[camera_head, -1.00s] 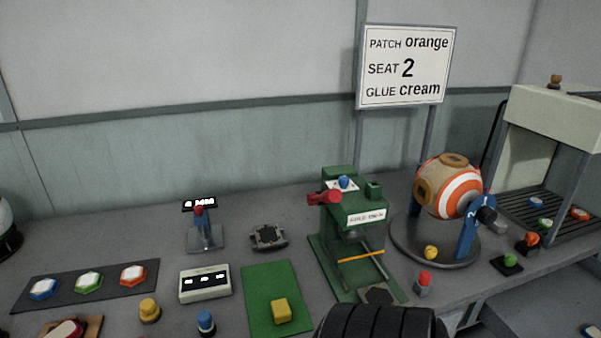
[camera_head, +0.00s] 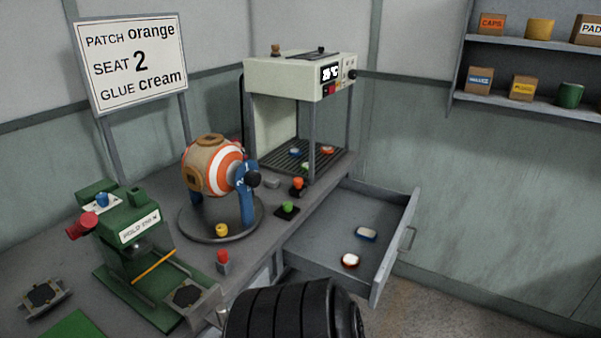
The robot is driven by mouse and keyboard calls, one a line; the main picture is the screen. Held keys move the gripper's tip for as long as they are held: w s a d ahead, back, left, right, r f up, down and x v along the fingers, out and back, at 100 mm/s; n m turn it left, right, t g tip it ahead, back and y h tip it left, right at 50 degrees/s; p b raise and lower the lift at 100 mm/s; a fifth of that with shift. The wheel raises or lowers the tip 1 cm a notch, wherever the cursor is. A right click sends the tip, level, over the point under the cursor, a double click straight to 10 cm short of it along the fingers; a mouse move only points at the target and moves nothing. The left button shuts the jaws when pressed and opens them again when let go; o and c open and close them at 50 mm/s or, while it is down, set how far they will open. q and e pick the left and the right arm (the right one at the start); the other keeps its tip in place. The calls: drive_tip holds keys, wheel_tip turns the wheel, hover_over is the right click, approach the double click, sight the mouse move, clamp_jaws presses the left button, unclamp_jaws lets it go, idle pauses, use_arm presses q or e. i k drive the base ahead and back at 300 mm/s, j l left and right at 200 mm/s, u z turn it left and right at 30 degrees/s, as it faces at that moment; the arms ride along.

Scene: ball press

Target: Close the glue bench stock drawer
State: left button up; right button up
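The stock drawer (camera_head: 398,250) stands pulled out from the right end of the grey bench, with its handle (camera_head: 407,239) on the outer front face. A blue-rimmed piece (camera_head: 366,234) and an orange-rimmed piece (camera_head: 350,261) lie on the drawer's floor. One of my black arm links shows at the bottom middle, in front of the drawer's near corner and the bench edge. It hides part of the bench front. Neither gripper's fingers show clearly.
The green press (camera_head: 130,240), the striped ball on its round stand (camera_head: 213,168) and the pale oven-like machine (camera_head: 290,85) stand on the bench. A wall shelf (camera_head: 520,103) with boxes hangs at the upper right. Floor beyond the drawer is clear.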

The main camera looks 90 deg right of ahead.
sight(317, 247)
drive_tip(key=z, duration=0.95)
drive_tip(key=k+z, duration=0.1)
drive_tip(key=z, duration=0.9)
drive_tip(key=k+z, duration=0.1)
drive_tip(key=z, duration=0.85)
drive_tip(key=l+z, duration=0.1)
drive_tip(key=z, duration=0.4)
drive_tip(key=k+l, duration=0.05)
